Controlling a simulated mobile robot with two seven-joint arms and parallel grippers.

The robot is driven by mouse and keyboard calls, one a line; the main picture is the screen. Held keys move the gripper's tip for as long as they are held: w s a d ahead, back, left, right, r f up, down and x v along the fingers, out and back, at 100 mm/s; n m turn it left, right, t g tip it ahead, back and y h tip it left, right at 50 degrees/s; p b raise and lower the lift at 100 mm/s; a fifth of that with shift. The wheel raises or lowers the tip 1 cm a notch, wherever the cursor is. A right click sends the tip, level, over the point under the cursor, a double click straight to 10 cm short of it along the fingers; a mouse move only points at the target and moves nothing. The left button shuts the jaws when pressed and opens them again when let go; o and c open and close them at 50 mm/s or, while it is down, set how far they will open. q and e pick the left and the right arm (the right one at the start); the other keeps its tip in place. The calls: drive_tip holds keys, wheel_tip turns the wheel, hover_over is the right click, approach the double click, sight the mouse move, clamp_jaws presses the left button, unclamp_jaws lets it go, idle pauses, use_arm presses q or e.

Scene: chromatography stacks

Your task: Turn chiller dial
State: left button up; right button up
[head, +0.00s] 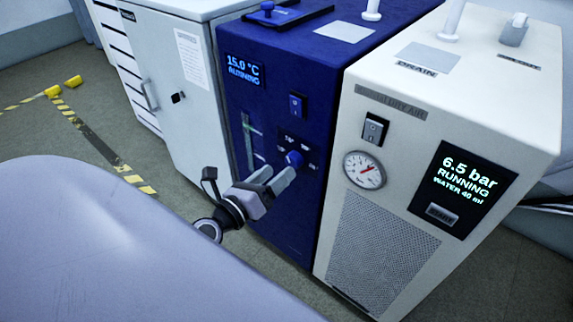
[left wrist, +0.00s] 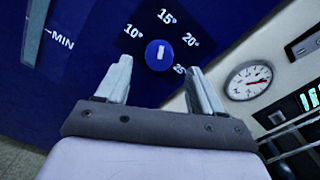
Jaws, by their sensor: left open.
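The chiller (head: 265,120) is a dark blue cabinet whose display (head: 243,69) reads 15.0 °C RUNNING. Its dial (head: 293,158) is a small round blue knob on the front panel. In the left wrist view the dial (left wrist: 160,58) has a short white mark pointing up, roughly at the 15° label (left wrist: 167,17), with 10°, 20° and 25 printed around it. My left gripper (head: 275,178) is open just in front of the dial. In the left wrist view the fingers (left wrist: 160,69) stand either side below the dial; I see no contact. My right gripper is out of view.
A white cabinet (head: 430,80) stands right of the chiller, with a pressure gauge (head: 365,170), a switch (head: 375,129) and a display reading 6.5 bar. A grey-white cabinet (head: 165,75) stands left. Open floor with yellow-black tape (head: 90,135) lies further left.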

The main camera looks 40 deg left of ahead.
sight(290, 162)
use_arm(q)
drive_tip(key=shift+w+d, duration=0.2)
drive_tip(key=shift+w, duration=2)
drive_tip(key=shift+c, duration=0.3)
drive_tip(key=c, duration=1)
